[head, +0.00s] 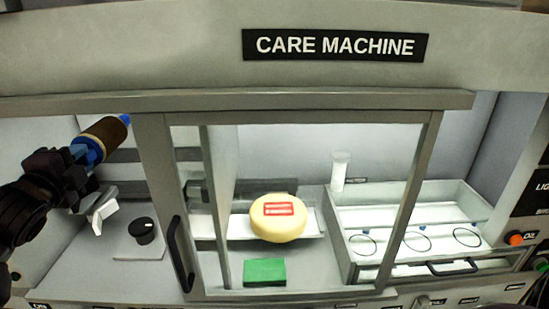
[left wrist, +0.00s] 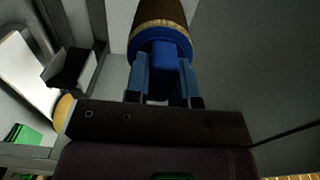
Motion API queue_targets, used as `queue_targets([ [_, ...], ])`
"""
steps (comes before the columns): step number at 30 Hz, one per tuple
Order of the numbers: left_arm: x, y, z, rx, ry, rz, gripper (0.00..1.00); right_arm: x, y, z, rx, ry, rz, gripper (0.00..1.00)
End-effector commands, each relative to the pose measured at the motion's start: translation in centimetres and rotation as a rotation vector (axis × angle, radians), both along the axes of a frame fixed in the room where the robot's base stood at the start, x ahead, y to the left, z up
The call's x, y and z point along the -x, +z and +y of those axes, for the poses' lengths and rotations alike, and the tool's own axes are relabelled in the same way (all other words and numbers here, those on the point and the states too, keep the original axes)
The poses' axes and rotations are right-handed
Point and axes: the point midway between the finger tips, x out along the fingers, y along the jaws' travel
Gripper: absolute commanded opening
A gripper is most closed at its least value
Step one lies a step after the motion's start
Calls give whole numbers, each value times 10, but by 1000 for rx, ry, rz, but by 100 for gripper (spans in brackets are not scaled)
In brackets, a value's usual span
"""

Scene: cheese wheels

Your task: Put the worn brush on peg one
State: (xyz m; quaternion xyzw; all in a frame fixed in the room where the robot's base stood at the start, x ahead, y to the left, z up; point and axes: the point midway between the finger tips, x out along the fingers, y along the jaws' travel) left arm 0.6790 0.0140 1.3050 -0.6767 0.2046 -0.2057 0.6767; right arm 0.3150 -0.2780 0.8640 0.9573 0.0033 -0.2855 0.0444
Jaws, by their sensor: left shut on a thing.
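The brush (head: 105,136) has a brown cylindrical body with a blue tip and a blue base. My left gripper (head: 88,152) is shut on its blue base and holds it raised and tilted at the left of the care machine. In the left wrist view, the brush (left wrist: 162,28) extends away from the two blue fingers, its far end cut off by the frame. I cannot make out a peg marked one in either view. My right gripper is not in view.
A framed sliding door (head: 157,180) stands right of the brush. A yellow cheese wheel (head: 280,226) with a red label and a green block (head: 264,272) are behind its opening. A black knob (head: 142,229) is below the brush. A drawer (head: 410,245) and white cylinder (head: 340,171) are at right.

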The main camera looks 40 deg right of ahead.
Motion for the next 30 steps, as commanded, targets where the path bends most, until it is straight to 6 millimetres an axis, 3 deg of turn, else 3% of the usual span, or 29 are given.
queue_targets([
  [30,20,1,14,1,0,-2,0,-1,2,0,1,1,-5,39],
])
